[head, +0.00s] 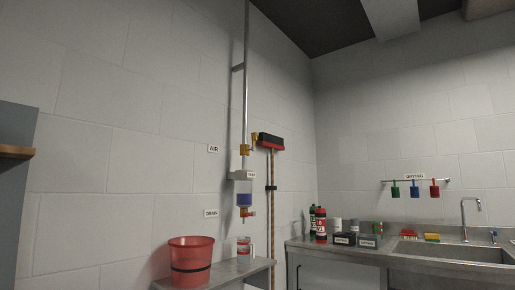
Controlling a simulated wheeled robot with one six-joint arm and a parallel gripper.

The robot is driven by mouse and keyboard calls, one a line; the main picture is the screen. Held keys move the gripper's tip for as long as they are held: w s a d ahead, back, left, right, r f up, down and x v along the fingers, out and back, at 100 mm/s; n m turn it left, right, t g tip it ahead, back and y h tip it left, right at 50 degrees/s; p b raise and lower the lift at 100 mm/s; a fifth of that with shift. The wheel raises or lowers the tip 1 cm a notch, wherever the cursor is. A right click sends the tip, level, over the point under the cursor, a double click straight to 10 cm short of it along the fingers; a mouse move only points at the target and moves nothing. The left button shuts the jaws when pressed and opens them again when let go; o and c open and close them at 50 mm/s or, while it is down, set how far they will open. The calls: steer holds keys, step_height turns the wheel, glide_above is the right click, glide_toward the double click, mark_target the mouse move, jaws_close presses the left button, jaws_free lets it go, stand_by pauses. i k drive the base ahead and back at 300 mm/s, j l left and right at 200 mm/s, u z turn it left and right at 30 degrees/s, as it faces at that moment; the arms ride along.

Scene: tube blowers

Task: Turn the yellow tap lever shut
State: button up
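A small yellow tap lever (254,140) shows on a yellow fitting (244,149) on the vertical grey pipe (246,85) by the wall corner. It seems to stand up on the right side of the pipe, but it is too small to tell its exact angle. An "AIR" label (213,149) is on the wall to its left. Below it on the same line hang a grey block and a clear bowl with blue liquid (244,199), with a small red and orange fitting (248,213) under it. My gripper is not in view, and nothing is touching the lever.
A broom (271,141) leans just right of the lever. A red bucket (190,262) and a clear jug (244,248) stand on a grey bench below. A steel sink counter (400,246) with bottles and boxes is at right. A wooden shelf edge (15,152) juts in at left.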

mark_target(253, 134)
steer(key=i+l+u, duration=0.1)
steer(key=i+l, duration=1.15)
steer(key=i+z, duration=0.05)
steer(key=i, duration=0.05)
